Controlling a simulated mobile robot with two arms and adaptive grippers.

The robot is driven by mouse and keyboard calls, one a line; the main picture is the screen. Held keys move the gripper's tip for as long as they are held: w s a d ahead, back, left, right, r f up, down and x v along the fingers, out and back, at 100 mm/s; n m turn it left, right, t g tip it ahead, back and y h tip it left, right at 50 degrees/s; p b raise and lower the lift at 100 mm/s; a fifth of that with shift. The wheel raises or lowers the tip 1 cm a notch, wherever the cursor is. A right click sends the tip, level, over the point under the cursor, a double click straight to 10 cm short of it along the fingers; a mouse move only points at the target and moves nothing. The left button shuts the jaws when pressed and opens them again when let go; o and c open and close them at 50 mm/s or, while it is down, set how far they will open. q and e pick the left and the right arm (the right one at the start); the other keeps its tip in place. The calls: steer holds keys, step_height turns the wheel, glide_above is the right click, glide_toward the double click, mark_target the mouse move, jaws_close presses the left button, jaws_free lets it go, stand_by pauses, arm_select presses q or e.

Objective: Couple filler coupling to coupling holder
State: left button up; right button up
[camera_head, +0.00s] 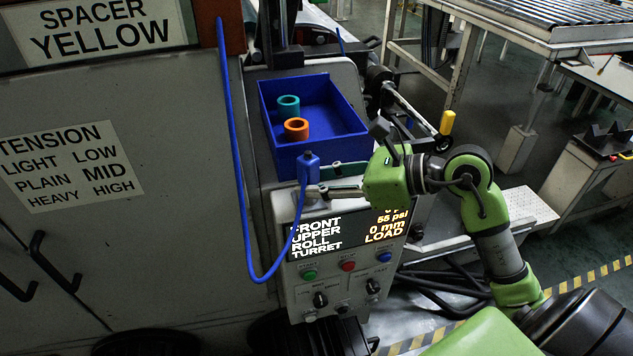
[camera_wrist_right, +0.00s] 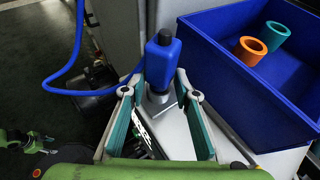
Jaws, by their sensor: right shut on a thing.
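The filler coupling (camera_head: 308,168) is a blue block with a blue hose on it, upright above the top edge of the control panel. It also shows in the right wrist view (camera_wrist_right: 162,62), between the fingertips. My right gripper (camera_head: 320,190) reaches in from the right and is shut on the coupling; its fingers also show in the right wrist view (camera_wrist_right: 158,88). A grey metal piece (camera_wrist_right: 158,101) shows just below the blue body; I cannot tell whether it belongs to the coupling or to the coupling holder.
A blue bin (camera_head: 335,132) with a teal spool (camera_head: 288,104) and an orange spool (camera_head: 296,127) stands just behind the coupling. The blue hose (camera_head: 236,150) hangs in a loop on the left. The control panel (camera_head: 345,285) with knobs and buttons is below.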

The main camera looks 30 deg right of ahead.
steer(key=shift+f, duration=0.25)
steer(key=o, duration=1.2)
steer(key=v, duration=1.2)
